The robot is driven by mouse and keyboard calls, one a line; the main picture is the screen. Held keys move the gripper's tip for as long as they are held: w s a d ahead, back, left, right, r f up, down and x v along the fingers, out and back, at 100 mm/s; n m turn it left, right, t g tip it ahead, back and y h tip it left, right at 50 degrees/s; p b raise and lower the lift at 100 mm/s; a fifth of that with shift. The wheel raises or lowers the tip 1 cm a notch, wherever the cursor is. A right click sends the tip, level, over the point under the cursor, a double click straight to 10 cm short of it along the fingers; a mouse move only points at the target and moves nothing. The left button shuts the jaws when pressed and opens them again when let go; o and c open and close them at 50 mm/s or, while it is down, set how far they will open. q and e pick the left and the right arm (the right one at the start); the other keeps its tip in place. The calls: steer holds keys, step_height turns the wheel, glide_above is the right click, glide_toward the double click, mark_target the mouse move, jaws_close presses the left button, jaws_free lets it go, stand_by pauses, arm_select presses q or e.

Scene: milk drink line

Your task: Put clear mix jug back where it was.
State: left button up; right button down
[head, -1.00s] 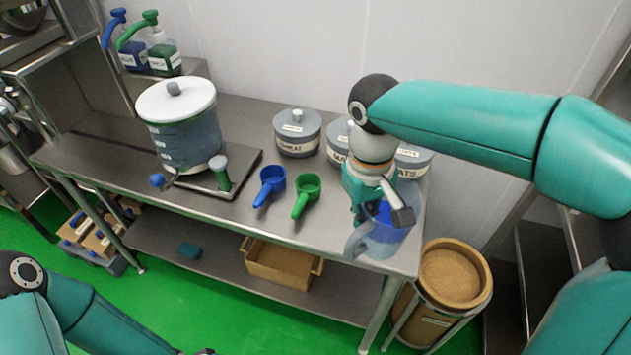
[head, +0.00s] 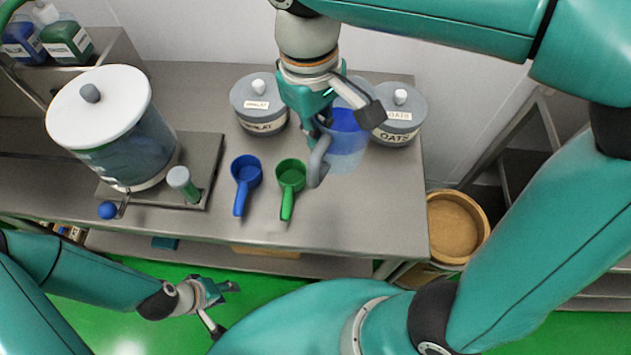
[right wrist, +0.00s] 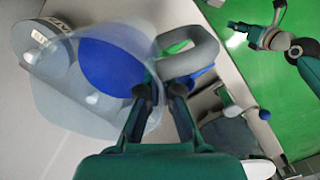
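The clear mix jug (head: 345,155) is see-through, with a blue area inside and a pale grey handle. It is upright or nearly so over the right part of the steel table, in front of the canisters. I cannot tell if its base touches the table. My right gripper (head: 322,125) is shut on the jug at its handle side. The right wrist view shows the fingers (right wrist: 160,95) at the handle (right wrist: 190,60) and the clear wall (right wrist: 65,110). My left gripper (head: 226,308) is open and empty in front of the table.
A wheat canister (head: 258,105) and an oats canister (head: 398,115) flank the jug; another behind it is mostly hidden. Blue (head: 246,172) and green (head: 290,177) scoops lie left of it. A white-lidded tank (head: 105,125) stands further left. The table (head: 340,220) is clear in front.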

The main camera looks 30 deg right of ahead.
step_height(320, 180, down, 17)
steer(key=shift+d+r, duration=0.1)
steer(key=c, duration=1.3)
jaws_free()
